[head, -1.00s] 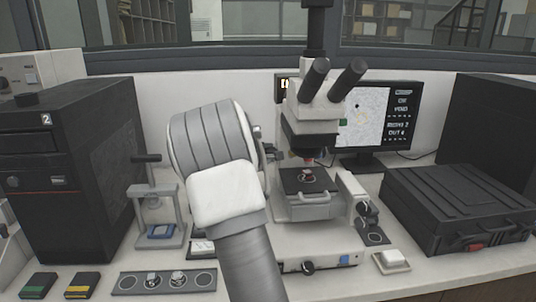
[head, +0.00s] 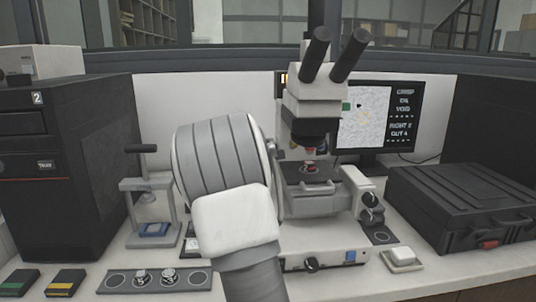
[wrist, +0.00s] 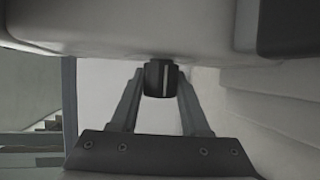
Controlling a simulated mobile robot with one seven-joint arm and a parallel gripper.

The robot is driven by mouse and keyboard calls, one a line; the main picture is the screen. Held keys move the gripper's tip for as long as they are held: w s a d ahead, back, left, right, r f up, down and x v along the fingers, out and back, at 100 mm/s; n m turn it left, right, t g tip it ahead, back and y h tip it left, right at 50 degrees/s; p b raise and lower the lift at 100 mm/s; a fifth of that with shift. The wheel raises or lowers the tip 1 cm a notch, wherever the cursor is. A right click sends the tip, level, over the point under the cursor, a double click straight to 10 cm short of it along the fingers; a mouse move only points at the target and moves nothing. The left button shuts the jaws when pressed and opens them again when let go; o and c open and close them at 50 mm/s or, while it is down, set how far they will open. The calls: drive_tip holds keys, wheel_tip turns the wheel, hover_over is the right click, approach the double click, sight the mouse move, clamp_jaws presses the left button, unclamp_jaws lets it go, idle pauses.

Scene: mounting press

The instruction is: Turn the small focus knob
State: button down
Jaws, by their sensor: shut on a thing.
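In the wrist view, a small dark knob (wrist: 153,84) with a pale line down its face juts from the underside of a light housing. My gripper (wrist: 161,76) has one finger on each side of this knob and is shut on it. In the head view, the microscope (head: 314,112) stands right of my arm. My gripper and the gripped knob are hidden there behind my own arm links. Other dark knobs (head: 371,200) show on the microscope's right side. The monitor (head: 374,115) behind it shows a speckled picture and lines of text, the top one seeming to read "CRISP".
A black case (head: 463,205) lies to the right. A small hand press (head: 150,200) and a black tower (head: 60,170) stand to the left. A grey strip with round spots (head: 155,281) and two small boxes lie at the front left. A white block (head: 402,258) lies at the front right.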

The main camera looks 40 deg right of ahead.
drive_tip(key=shift+c, duration=1.9)
unclamp_jaws()
drive_tip(key=v, duration=1.7)
drive_tip(key=shift+a+p, duration=0.25)
drive_tip(key=shift+p, duration=0.15)
